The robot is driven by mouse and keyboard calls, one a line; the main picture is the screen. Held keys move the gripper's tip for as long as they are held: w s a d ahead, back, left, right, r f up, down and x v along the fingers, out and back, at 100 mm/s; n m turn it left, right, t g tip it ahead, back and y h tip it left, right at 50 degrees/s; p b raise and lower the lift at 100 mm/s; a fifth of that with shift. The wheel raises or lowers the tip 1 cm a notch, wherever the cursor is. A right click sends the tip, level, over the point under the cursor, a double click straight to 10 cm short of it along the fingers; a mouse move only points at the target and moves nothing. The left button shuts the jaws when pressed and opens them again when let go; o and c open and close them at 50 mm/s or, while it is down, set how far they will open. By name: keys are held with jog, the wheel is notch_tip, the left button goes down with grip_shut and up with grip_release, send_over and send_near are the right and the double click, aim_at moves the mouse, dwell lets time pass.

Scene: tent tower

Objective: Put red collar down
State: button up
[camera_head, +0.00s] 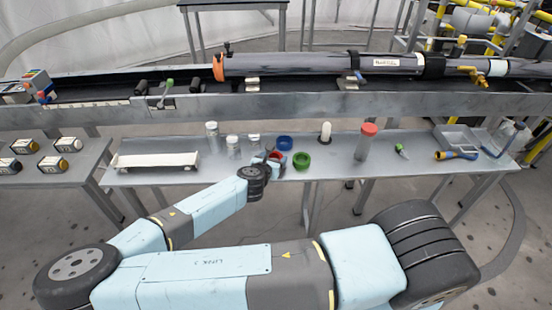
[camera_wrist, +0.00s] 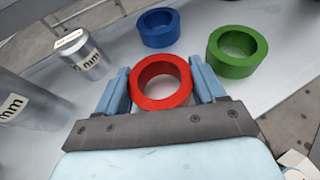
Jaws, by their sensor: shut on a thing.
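The red collar (camera_wrist: 164,102) is a thick ring in the middle of the wrist view. My gripper (camera_wrist: 162,86) is shut on it, with one blue finger on each side. In the head view the red collar (camera_head: 276,156) shows only partly at the end of my arm, beside my gripper (camera_head: 271,159). It is over the grey table (camera_head: 340,172); I cannot tell whether it touches the table top.
A blue collar (camera_wrist: 159,28) and a green collar (camera_wrist: 237,48) stand just beyond the red one. Labelled metal cylinders (camera_wrist: 84,54) stand to the left. A white tray (camera_head: 157,161) and a red-capped tube (camera_head: 366,142) are on the same table. Bare table lies right of the green collar.

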jog(key=shift+f, duration=0.4)
jog(key=o, duration=1.1)
jog(key=shift+r, duration=0.6)
jog(key=v, duration=1.2)
